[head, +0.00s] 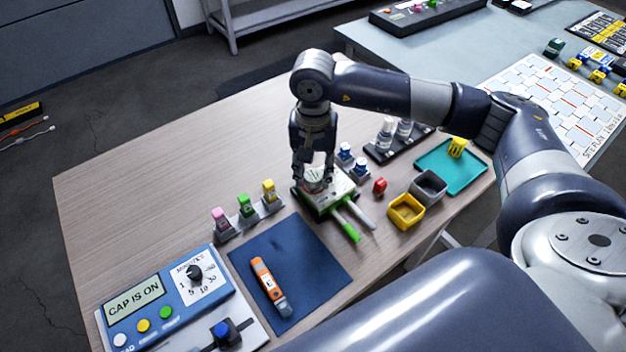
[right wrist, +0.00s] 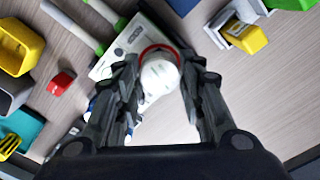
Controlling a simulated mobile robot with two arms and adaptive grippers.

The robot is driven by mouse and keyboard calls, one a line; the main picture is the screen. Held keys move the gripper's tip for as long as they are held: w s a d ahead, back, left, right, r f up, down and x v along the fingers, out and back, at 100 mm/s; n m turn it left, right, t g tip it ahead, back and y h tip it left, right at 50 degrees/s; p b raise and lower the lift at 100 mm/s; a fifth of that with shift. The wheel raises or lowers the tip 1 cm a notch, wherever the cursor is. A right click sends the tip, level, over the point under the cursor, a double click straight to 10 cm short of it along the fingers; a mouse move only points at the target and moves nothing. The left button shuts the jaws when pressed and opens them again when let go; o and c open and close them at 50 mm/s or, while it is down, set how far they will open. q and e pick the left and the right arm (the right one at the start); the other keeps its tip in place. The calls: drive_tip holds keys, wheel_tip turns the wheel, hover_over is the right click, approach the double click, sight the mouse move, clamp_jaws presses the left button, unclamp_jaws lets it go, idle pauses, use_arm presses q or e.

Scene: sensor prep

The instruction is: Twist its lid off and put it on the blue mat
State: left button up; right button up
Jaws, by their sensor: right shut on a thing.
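A white round lidded container (head: 314,179) stands on a white and green stand (head: 343,187) on the wooden table. It also shows from above in the right wrist view (right wrist: 158,78), with a red ring around its far side. My right gripper (head: 314,164) points down from above and is shut on its white top. The fingers partly hide it, so I cannot tell lid from body. The blue mat (head: 255,252) lies nearer, with an orange handheld device (head: 266,282) on it and bare room beside it. My left gripper is not in view.
A blue panel (head: 150,312) reads "CAP IS ON". Pink, green and yellow items stand in holders (head: 246,222) left of the stand. A red block (head: 380,185), yellow bin (head: 406,211), grey bin (head: 429,186) and teal tray (head: 434,172) are to the right.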

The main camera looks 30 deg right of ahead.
sight(313, 175)
drive_tip(key=shift+r, duration=0.45)
idle(0.5)
drive_tip(key=shift+r+p, duration=0.65)
drive_tip(key=shift+r, duration=0.8)
